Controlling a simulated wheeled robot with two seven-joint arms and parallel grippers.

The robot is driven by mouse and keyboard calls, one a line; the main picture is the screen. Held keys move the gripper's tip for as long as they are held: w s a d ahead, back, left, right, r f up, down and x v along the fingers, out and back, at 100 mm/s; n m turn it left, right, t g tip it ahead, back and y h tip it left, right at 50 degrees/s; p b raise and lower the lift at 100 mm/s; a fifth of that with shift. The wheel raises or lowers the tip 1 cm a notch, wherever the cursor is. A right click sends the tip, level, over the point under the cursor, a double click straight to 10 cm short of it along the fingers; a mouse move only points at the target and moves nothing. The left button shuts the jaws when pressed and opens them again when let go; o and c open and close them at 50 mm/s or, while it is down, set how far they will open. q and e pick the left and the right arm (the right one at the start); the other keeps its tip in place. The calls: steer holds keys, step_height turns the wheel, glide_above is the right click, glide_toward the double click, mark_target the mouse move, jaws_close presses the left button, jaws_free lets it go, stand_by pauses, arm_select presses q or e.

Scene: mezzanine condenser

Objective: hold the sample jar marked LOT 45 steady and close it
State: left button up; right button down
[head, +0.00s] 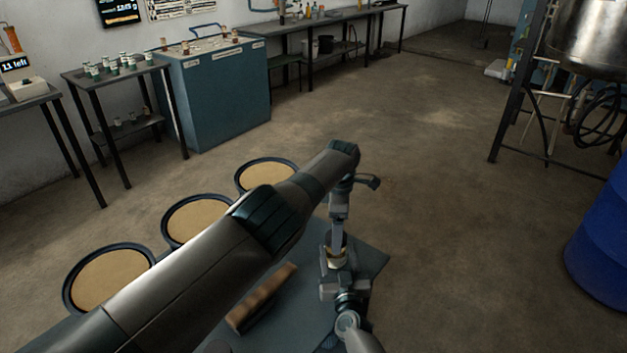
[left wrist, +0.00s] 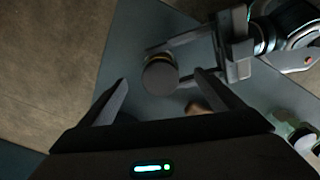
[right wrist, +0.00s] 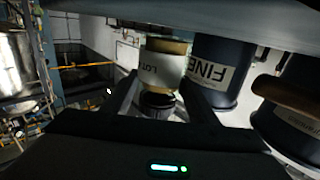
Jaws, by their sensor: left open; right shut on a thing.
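The sample jar (right wrist: 165,65) has a white label and a tan band. Its label shows "LOT"; the number is not readable. A dark round lid (right wrist: 157,103) covers its mouth, seen from above as a grey disc in the left wrist view (left wrist: 160,76); I cannot tell how tight it is. My right gripper (head: 341,275) is shut on the jar, which looks upright over the table (head: 372,262). My left gripper (left wrist: 162,90) is open and points down from above, its fingers on either side of the lid with gaps visible. Contact is not visible.
Three dark round bins with tan tops (head: 196,217) line the table's left side. A brown wooden-looking piece (head: 262,298) lies on the table, partly behind my left arm. A blue drum (head: 600,240) stands far right. Open floor lies beyond the table.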

arm_select(q)
steer(key=shift+w+r+n, duration=0.1)
steer(key=shift+r+n, duration=0.35)
steer(key=shift+n, duration=0.65)
arm_select(e)
steer(key=shift+w, duration=0.1)
arm_select(q)
steer(key=r, duration=0.5)
steer(key=shift+w+a+r, duration=0.1)
steer(key=shift+a+r, duration=0.2)
steer(key=shift+r, duration=0.05)
arm_select(e)
steer(key=shift+r+p, duration=0.35)
steer(key=shift+p, duration=0.05)
steer(key=shift+r, duration=0.25)
arm_select(q)
steer(key=a+r+m, duration=0.6)
steer(key=r, duration=0.2)
steer(key=shift+r+p, duration=0.3)
steer(key=shift+r, duration=0.05)
arm_select(e)
steer(key=c, duration=0.6)
jaws_free()
steer(key=shift+c, duration=0.2)
steer(key=shift+s, duration=0.2)
